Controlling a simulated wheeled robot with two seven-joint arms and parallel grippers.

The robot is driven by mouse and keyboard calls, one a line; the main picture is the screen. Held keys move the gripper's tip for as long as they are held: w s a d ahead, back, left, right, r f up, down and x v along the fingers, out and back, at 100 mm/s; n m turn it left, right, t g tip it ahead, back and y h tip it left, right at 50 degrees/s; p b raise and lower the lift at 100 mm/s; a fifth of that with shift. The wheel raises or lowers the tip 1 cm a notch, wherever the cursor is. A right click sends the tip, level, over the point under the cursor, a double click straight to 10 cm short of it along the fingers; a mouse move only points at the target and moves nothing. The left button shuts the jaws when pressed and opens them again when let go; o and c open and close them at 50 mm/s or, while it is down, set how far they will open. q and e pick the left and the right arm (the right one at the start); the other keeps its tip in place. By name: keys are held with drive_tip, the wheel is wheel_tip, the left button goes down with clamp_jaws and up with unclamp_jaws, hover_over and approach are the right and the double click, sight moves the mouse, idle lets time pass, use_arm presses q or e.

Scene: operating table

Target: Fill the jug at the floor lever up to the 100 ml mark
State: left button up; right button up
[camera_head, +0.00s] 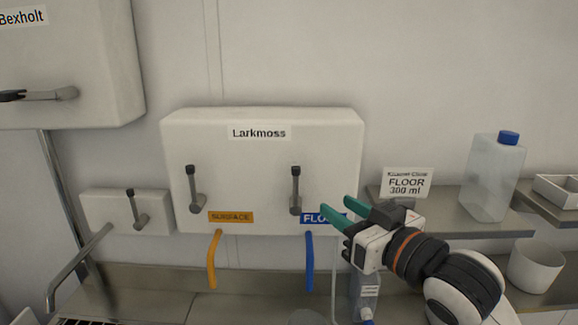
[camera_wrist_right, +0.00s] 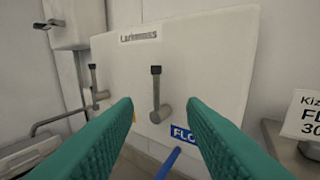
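The floor lever (camera_head: 295,188) is a grey handle with a black tip, upright on the white Larkmoss box (camera_head: 262,160), above the blue FLOOR label (camera_head: 313,216). A blue tube (camera_head: 309,262) hangs below it. My right gripper (camera_head: 336,212) is open and empty, with green fingers in front of the box, right of the lever. In the right wrist view the floor lever (camera_wrist_right: 157,92) shows between and beyond the fingertips (camera_wrist_right: 160,108), apart from them. A clear rounded rim (camera_head: 308,317) shows at the bottom edge, possibly the jug; its level cannot be seen. My left gripper is out of view.
The surface lever (camera_head: 193,188) with an orange tube (camera_head: 214,260) is at left on the same box. A clear bottle with a blue cap (camera_head: 493,180) and a FLOOR 300 ml card (camera_head: 407,184) are at right. A white cup (camera_head: 535,265) stands below. A metal spout (camera_head: 75,268) is far left.

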sight(299, 175)
drive_tip(key=p+x, duration=0.1)
drive_tip(key=x, duration=0.2)
drive_tip(key=r+p+x, duration=0.1)
drive_tip(key=x, duration=0.3)
drive_tip(key=r+p+x, duration=0.1)
drive_tip(key=x, duration=0.2)
drive_tip(key=shift+a, duration=0.35)
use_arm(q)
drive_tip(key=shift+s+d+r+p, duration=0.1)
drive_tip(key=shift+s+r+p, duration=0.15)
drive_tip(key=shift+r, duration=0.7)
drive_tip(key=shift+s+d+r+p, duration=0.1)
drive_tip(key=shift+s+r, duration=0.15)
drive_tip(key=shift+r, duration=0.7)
use_arm(e)
drive_tip(key=shift+w+a, duration=0.35)
drive_tip(key=shift+w, duration=0.2)
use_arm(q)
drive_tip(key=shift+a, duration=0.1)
use_arm(e)
drive_tip(key=shift+f, duration=0.1)
drive_tip(key=shift+c, duration=0.6)
clamp_jaws()
